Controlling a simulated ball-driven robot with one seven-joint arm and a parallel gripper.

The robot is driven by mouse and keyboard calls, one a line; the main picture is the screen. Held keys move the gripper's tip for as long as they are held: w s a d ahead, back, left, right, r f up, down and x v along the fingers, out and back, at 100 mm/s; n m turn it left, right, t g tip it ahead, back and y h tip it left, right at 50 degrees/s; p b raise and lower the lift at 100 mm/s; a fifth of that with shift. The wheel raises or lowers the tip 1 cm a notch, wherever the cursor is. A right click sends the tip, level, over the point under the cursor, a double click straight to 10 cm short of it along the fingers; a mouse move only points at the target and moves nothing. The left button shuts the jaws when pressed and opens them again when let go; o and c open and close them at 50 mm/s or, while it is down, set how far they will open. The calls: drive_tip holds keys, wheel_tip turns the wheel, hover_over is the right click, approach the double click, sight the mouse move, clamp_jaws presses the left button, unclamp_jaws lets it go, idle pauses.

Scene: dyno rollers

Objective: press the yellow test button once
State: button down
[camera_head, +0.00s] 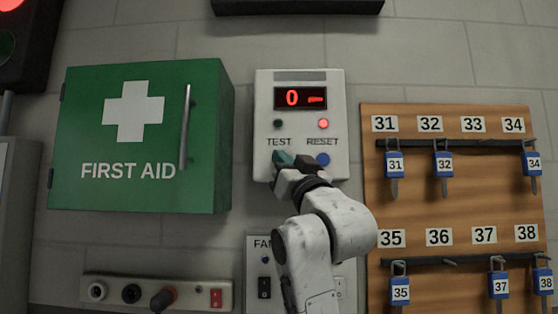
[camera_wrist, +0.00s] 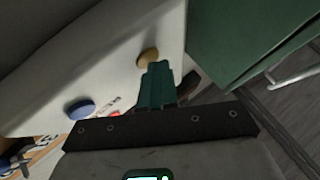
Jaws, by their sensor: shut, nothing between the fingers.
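The control box (camera_head: 300,85) is a pale panel on the wall with a red display (camera_head: 300,98) and the labels TEST and RESET. The yellow test button (camera_wrist: 148,56) shows in the wrist view, just beyond my fingertips; in the head view my gripper hides it below the TEST label. My gripper (camera_head: 283,158) is shut and empty, its teal fingers at the test button's place. In the wrist view my gripper (camera_wrist: 158,68) overlaps the button's near edge; I cannot tell whether they touch. The blue reset button (camera_head: 322,159) is to the right.
The display shows a 0 and a dash. A red lamp (camera_head: 323,124) is lit and a dark lamp (camera_head: 278,124) is unlit. A green first aid cabinet (camera_head: 140,140) juts out at left. A wooden key board (camera_head: 455,210) hangs at right. A fan panel (camera_head: 258,244) is below.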

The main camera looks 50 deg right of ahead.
drive_tip(key=shift+s+a, duration=0.5)
drive_tip(key=shift+a, duration=0.1)
drive_tip(key=shift+s+a, duration=0.8)
drive_tip(key=shift+a, duration=0.2)
drive_tip(key=shift+s+a, duration=0.75)
drive_tip(key=shift+a, duration=0.25)
